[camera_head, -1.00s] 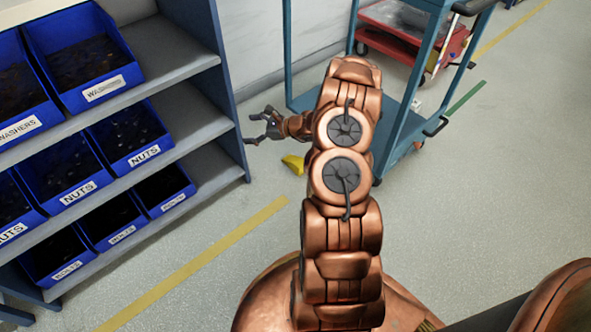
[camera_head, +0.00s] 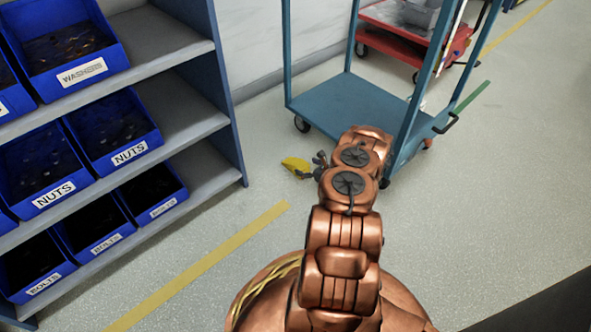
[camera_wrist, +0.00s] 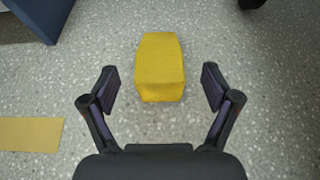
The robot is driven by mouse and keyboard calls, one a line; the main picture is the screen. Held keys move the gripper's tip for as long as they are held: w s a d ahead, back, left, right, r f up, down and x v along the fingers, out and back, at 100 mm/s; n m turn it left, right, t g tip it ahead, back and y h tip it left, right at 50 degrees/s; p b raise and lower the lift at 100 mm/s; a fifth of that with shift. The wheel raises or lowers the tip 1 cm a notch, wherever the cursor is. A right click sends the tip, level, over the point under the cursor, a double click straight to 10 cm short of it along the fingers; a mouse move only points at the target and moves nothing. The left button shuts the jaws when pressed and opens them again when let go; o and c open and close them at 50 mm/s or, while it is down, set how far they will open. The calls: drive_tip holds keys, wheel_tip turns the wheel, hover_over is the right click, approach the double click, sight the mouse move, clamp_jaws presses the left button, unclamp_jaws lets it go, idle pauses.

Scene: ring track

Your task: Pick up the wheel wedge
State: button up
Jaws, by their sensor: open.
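The wheel wedge is a yellow block (camera_head: 295,165) on the grey floor, between the shelf rack and the blue cart in the head view. In the wrist view the wheel wedge (camera_wrist: 160,68) lies ahead of my gripper, roughly centred between the fingers. My gripper (camera_wrist: 160,90) is open and empty, with one dark finger on each side; the wedge's near end reaches about level with the fingertips in the picture. I cannot tell the height gap. In the head view my gripper (camera_head: 314,166) is close beside the wedge at its right, partly hidden by my arm.
A shelf rack (camera_head: 225,90) with blue bins of washers, nuts and bolts stands at the left. A blue cart (camera_head: 350,100) on casters stands just behind and right of the wedge. A red cart (camera_head: 395,30) is farther back. Floor left of the wedge is clear.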

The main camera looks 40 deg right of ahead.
sight(302, 165)
drive_tip(key=shift+b+x, duration=1.1)
drive_tip(key=shift+x, duration=0.45)
drive_tip(key=shift+r+b+x, duration=0.2)
drive_tip(key=shift+b+x, duration=0.55)
drive_tip(key=shift+x, duration=0.8)
drive_tip(key=shift+a, duration=0.1)
drive_tip(key=shift+c, duration=0.2)
drive_tip(key=c, duration=1.4)
drive_tip(key=shift+w+r, duration=0.1)
drive_tip(key=shift+r, duration=0.05)
